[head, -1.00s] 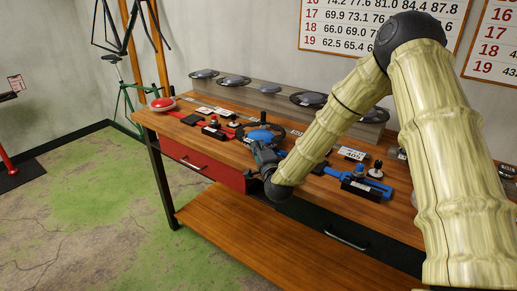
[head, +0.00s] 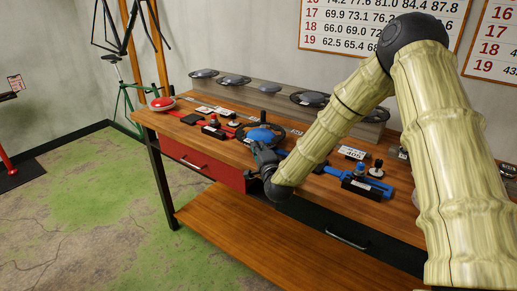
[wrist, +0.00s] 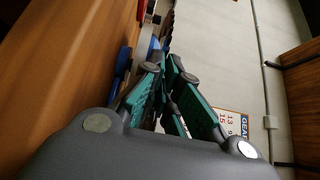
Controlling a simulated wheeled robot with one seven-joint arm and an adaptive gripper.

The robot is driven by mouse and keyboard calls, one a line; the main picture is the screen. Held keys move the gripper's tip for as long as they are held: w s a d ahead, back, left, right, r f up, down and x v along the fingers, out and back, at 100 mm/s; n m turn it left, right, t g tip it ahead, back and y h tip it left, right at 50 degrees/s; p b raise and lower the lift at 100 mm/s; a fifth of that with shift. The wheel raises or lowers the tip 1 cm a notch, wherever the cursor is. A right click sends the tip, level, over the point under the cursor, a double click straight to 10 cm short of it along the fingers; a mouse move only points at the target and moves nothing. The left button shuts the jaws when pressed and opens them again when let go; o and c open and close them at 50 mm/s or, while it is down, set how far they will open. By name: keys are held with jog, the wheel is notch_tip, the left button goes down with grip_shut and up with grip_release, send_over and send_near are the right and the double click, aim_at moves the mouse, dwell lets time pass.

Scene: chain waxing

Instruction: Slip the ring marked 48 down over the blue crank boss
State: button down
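A dark chainring (head: 283,130), taken as the ring marked 48 though no number is legible, lies around or just above the round blue crank boss (head: 260,134). I cannot tell how far down it sits. In the wrist view, the teal fingers (wrist: 169,62) converge on a thin dark edge (wrist: 168,32), apparently the ring seen edge-on. The fingers hide part of the boss.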

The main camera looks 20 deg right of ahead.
jog(key=c, duration=1.6)
grip_release()
jog(key=shift+o, duration=0.2)
jog(key=shift+s, duration=0.1)
jog(key=s, duration=1.1)
jog(key=shift+s+f, duration=0.15)
jog(key=shift+s, duration=0.25)
jog(key=shift+a, duration=0.1)
